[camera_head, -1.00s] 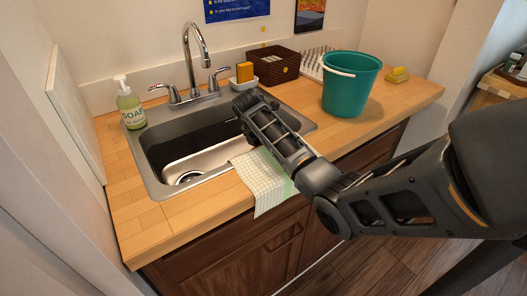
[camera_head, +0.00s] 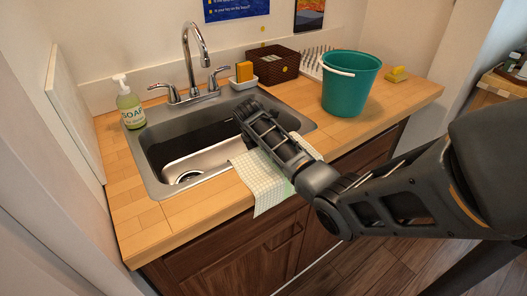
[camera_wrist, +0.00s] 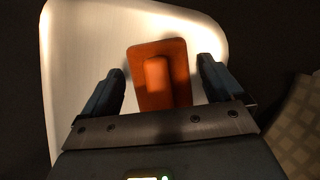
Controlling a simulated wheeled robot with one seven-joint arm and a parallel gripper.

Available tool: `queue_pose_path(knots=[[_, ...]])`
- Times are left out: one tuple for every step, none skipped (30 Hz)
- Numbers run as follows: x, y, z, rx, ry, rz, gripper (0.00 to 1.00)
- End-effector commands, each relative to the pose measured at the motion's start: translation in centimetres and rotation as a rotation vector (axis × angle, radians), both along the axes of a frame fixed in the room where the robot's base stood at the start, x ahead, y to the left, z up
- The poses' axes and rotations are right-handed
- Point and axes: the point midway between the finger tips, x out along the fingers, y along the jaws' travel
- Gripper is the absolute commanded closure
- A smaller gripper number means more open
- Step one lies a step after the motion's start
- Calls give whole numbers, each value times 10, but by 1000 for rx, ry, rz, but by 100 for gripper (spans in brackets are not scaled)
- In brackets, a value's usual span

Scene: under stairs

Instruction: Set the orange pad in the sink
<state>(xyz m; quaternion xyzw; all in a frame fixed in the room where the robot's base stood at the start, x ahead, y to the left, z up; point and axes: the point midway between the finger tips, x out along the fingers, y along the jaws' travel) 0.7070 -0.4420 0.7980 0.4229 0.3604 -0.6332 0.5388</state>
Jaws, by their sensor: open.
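The sink (camera_head: 163,185) is a steel basin set in the wooden counter. My gripper reaches down into its right side; the fingertips are hidden in the head view. In the wrist view, the orange pad (camera_wrist: 143,92), a rounded rectangle with a raised middle strip, lies between the fingers of my gripper (camera_wrist: 163,72). The fingers are open, with a gap on each side of the pad. The pad rests over a pale, round-cornered surface (camera_wrist: 85,40) that looks like the lit basin floor. The pad is hidden in the head view.
A faucet (camera_head: 190,60) stands behind the basin, a soap bottle (camera_head: 130,105) at left. A checked cloth (camera_head: 258,180) hangs over the front edge. A white dish with an orange-yellow sponge (camera_head: 244,71), a brown basket (camera_head: 275,66) and a teal bucket (camera_head: 348,88) stand right.

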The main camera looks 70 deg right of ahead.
Motion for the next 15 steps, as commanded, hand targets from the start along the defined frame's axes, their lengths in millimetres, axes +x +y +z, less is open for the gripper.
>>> queue_pose_path(knots=[[0,0,0,0,0,0,6],[0,0,1,0,0,0,6],[0,0,2,0,0,0,6],[0,0,4,0,-1,0,6],[1,1,6,0,-1,0,6],[1,3,10,-1,-3,1,6],[2,4,13,-1,-3,1,6],[2,6,18,-1,-3,1,6],[2,9,24,-2,-4,1,6],[3,11,29,-2,-4,1,6],[3,13,35,-3,-4,1,6],[4,16,43,-3,-5,1,6],[4,19,49,-2,-4,1,6],[5,21,55,-3,-5,1,6],[5,24,63,-3,-4,2,6]])
